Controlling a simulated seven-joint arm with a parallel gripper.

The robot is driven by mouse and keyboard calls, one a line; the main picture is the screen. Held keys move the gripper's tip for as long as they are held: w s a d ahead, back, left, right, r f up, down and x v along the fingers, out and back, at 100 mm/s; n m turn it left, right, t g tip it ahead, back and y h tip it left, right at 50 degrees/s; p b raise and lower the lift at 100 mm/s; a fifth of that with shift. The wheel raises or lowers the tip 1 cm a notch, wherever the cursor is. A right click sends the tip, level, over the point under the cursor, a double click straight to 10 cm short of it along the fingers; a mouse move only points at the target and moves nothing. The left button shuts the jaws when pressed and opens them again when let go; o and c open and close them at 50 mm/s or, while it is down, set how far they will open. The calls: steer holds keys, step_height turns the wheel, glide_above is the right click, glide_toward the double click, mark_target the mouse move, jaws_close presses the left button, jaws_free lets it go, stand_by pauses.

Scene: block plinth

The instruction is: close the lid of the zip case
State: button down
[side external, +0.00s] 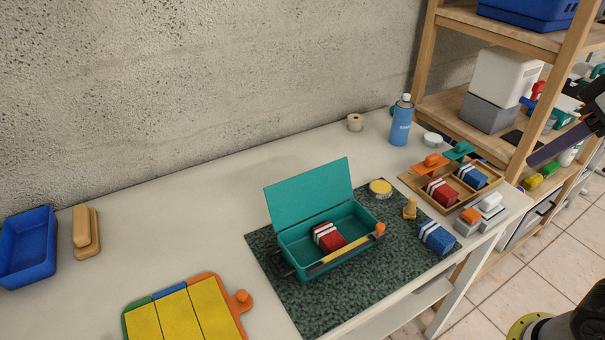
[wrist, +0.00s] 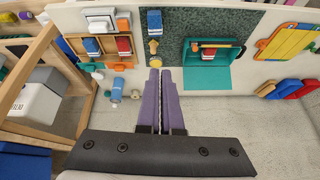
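The teal zip case (side external: 325,257) stands on a dark speckled mat (side external: 290,300) with its lid (side external: 310,193) raised, leaning back towards the wall. A red block with white stripes (side external: 328,236) lies inside. A yellow strip with an orange end (side external: 345,252) runs along the front rim. In the wrist view the open case shows (wrist: 187,52) right of my fingers, with its lid (wrist: 207,79) nearer the wall. My gripper (wrist: 160,72) has its purple fingers together, with nothing between them. In the side view its purple finger (side external: 558,147) is at the right edge, well away from the case.
A blue striped block (side external: 436,238), a wooden peg (side external: 410,208) and a yellow-topped tin (side external: 380,188) are right of the case. A wooden tray (side external: 450,207), a blue spray can (side external: 401,122) and a shelf (side external: 450,95) stand further right.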

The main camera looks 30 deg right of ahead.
mark_target(309, 192)
steer(key=w+a+r, duration=0.2)
steer(key=w+r, duration=0.8)
steer(key=w, duration=0.1)
steer(key=w+a+r+g, duration=0.2)
steer(key=w+a, duration=0.2)
steer(key=w, duration=0.7)
steer(key=w+a+f+n+g, duration=0.1)
steer(key=w+a+f, duration=0.5)
steer(key=w+f, duration=0.2)
steer(key=w+a+f+g, duration=0.1)
steer(key=w+a+f, duration=0.4)
steer(key=w+f, duration=0.25)
step_height(309, 192, down, 16)
steer(key=a+g, duration=0.1)
steer(key=a, duration=0.2)
steer(key=shift+s+d+r+n, duration=0.15)
steer(key=shift+s+r, duration=0.15)
steer(key=shift+s, duration=0.5)
steer(key=shift+s+d+r+n, duration=0.15)
steer(key=shift+s+r, duration=0.1)
steer(key=shift+s, duration=0.55)
steer(key=shift+a+r, duration=0.1)
